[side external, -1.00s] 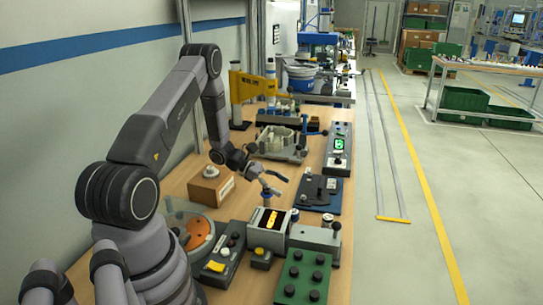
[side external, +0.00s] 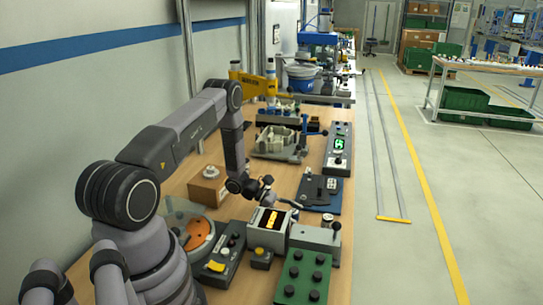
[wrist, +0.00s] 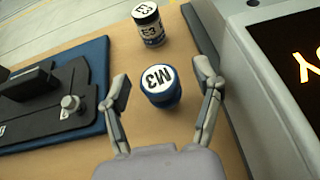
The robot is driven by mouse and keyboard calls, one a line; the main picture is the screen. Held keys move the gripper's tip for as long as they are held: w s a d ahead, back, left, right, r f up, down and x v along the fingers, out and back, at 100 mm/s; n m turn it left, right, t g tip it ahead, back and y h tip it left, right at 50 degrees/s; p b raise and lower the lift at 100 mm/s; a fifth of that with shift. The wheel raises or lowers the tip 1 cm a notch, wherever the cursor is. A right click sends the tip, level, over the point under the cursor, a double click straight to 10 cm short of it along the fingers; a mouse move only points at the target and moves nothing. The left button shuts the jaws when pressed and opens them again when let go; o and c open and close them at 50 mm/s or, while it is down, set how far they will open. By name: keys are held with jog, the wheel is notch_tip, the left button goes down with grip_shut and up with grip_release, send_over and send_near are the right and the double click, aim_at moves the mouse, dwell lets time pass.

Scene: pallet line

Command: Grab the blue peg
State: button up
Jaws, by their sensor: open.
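The blue peg (wrist: 166,98), with a white top marked M3, stands on the wooden bench in the wrist view. My gripper (wrist: 163,82) is open, with one finger on either side of the peg in this view. Neither finger touches it, and I cannot tell how far the fingertips are above it. In the side external view my gripper (side external: 290,204) is low over the bench, just behind the display box. The blue peg is hard to make out there.
A dark peg (wrist: 151,31) marked E3 stands just beyond the blue one. A blue-based fixture (wrist: 94,52) lies to the left. A box with a lit display (side external: 268,221) stands close on the right in the wrist view, leaving a narrow gap.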

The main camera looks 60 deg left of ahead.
grip_shut()
dwell(0.4)
